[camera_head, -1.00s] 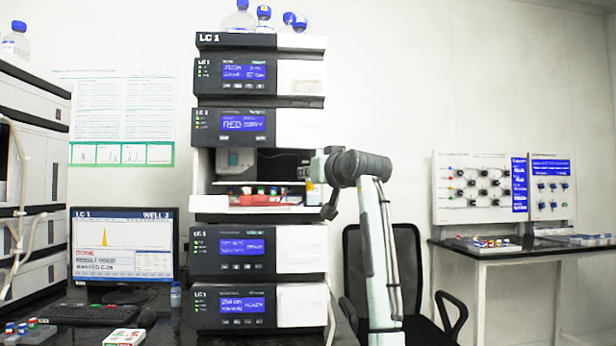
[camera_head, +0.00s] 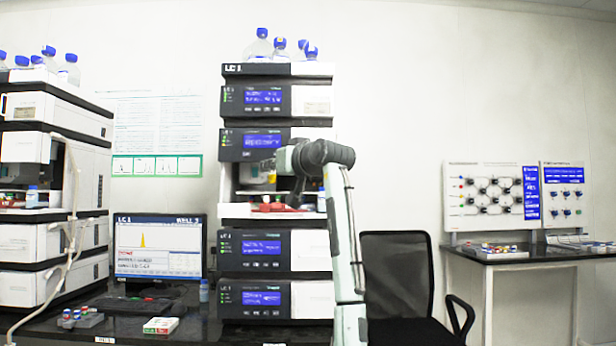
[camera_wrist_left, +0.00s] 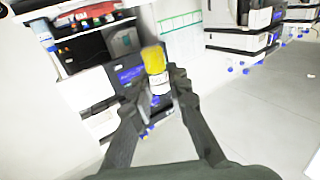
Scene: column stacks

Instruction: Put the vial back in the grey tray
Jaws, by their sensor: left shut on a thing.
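My left gripper (camera_wrist_left: 158,80) is shut on a vial (camera_wrist_left: 155,62) with a yellow top and a white label, held between the fingertips in the left wrist view. In the head view the left gripper (camera_head: 277,166) is in front of the open bay of the LC 1 stack, and the vial (camera_head: 271,177) shows as a small yellow spot. A grey tray (camera_head: 82,321) with blue- and red-capped vials sits on the dark bench at lower left. Its free slots are too small to make out. My right gripper is not in view.
The LC 1 stack (camera_head: 275,245) stands behind the gripper, with red items (camera_head: 268,207) in its bay. A monitor (camera_head: 158,246), a keyboard (camera_head: 135,305) and a red-and-white box (camera_head: 160,325) are on the bench. A black chair (camera_head: 397,275) stands to the right.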

